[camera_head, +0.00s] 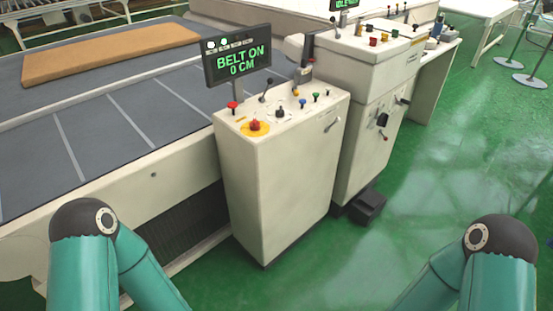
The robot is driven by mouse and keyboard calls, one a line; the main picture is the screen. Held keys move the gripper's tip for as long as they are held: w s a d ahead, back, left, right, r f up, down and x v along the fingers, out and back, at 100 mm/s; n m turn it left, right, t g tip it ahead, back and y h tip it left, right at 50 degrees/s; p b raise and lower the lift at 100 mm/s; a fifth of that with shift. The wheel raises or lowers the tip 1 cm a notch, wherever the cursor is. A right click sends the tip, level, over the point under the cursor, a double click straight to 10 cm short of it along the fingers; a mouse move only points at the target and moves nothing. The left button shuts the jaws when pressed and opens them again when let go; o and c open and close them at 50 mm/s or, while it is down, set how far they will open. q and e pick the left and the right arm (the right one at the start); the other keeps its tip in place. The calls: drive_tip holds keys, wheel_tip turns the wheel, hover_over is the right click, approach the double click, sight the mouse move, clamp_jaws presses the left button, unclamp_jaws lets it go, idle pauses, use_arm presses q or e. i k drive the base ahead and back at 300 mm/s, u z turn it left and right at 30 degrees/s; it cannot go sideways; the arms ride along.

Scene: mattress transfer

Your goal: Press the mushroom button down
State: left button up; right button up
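A red mushroom button (255,125) on a round yellow plate sits on the sloped top of the cream control cabinet (283,165), near its front left corner. I cannot tell from this view whether it is pressed. A display (238,57) above the cabinet reads "BELT ON 0 CM" in green. Only the teal links and dark elbow joints of my two arms show, at the bottom left and bottom right, well apart from the cabinet. Both of my grippers are out of view.
A smaller red knob (232,106), levers and several coloured knobs share the panel. A tan mattress (111,54) lies on the grey belt (130,110) at the left. A second console (370,70) stands behind to the right. Green floor (420,190) on the right is open.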

sight(233, 105)
drive_tip(key=z, duration=0.05)
drive_tip(key=k, duration=0.5)
drive_tip(key=u, duration=0.45)
drive_tip(key=i, duration=1.65)
drive_tip(key=z, duration=0.6)
